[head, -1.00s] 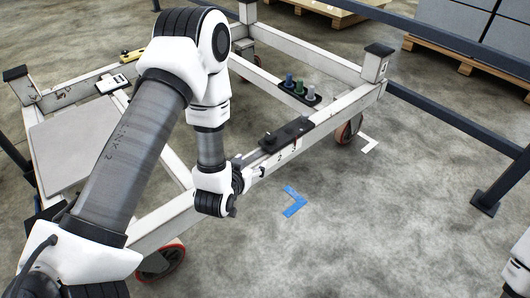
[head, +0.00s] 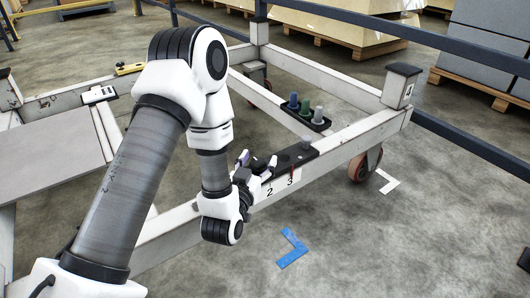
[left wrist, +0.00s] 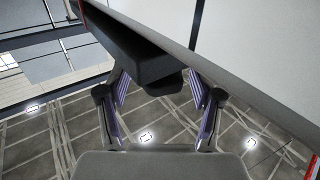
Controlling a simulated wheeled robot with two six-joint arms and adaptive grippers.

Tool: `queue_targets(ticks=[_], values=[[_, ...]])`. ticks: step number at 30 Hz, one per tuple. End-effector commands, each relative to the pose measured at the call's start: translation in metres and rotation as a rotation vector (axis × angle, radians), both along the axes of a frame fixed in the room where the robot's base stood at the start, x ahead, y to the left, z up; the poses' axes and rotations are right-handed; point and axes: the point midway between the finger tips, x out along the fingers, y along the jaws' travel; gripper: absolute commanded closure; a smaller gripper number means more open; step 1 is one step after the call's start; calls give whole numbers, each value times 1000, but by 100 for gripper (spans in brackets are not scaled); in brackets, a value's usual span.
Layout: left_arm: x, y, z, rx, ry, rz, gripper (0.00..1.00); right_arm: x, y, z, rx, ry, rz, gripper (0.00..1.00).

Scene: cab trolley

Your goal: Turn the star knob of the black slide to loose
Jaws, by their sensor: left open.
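The black slide (head: 298,154) lies along the top of the trolley's near white rail, by the printed numbers 2 and 3. My left gripper (head: 258,166) is at its left end, with fingers spread. In the left wrist view the open fingers (left wrist: 158,82) stand either side of a dark block, the slide (left wrist: 145,55), with a rounded dark piece (left wrist: 168,84) below it. That piece may be the star knob, but I cannot tell for sure. Nothing is seen gripped. In the head view my gripper partly covers the slide's left end. My right gripper is out of view.
A black holder (head: 318,122) with blue, green and grey pegs sits on the trolley behind the slide. A corner post (head: 402,84) stands right of it, above a caster (head: 364,164). A blue floor mark (head: 292,248) lies on open floor in front.

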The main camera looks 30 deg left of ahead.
Motion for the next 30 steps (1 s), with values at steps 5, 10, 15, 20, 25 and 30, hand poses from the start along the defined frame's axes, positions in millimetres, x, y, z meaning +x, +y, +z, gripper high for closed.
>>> queue_targets(ticks=[5,10,15,20,25,30], values=[[-1,0,0,0,0,0,34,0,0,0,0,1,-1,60],[-1,0,0,0,0,0,63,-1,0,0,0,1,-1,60],[-1,0,0,0,0,0,96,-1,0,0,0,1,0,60],[-1,0,0,1,0,4,96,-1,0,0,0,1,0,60],[0,-1,1,3,0,33,96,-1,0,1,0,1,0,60],[0,-2,1,5,-1,106,95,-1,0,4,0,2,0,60]])
